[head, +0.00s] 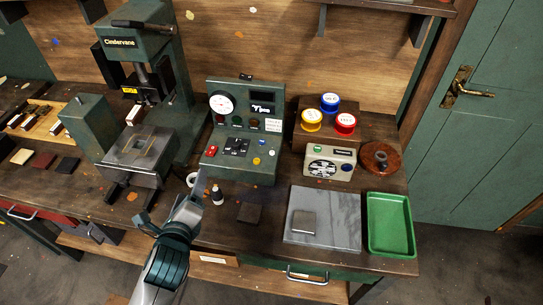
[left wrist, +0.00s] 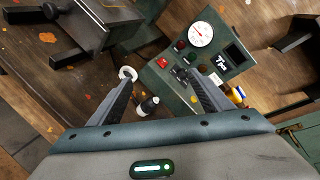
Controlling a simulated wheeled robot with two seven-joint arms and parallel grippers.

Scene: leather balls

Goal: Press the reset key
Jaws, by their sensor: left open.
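A green control box (head: 243,172) stands upright on the bench with a white dial (head: 222,104) and a small dark display (head: 263,108). Its sloped panel carries a red key (head: 211,151), black switches (head: 236,146), a yellow button (head: 256,161) and a blue one. I cannot read which key is marked reset. My left gripper (head: 201,183) is open and empty in front of the box's lower left corner. In the left wrist view, the gripper (left wrist: 160,84) has its fingers spread, with the red key (left wrist: 162,62) beyond the gap. My right gripper is out of view.
A white ring (head: 192,180) and a small dark bottle (head: 217,196) stand close to my left gripper. A green press (head: 140,60) is at left. A radio-like box (head: 330,162), marble slab (head: 340,208) and green tray (head: 391,226) are at right.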

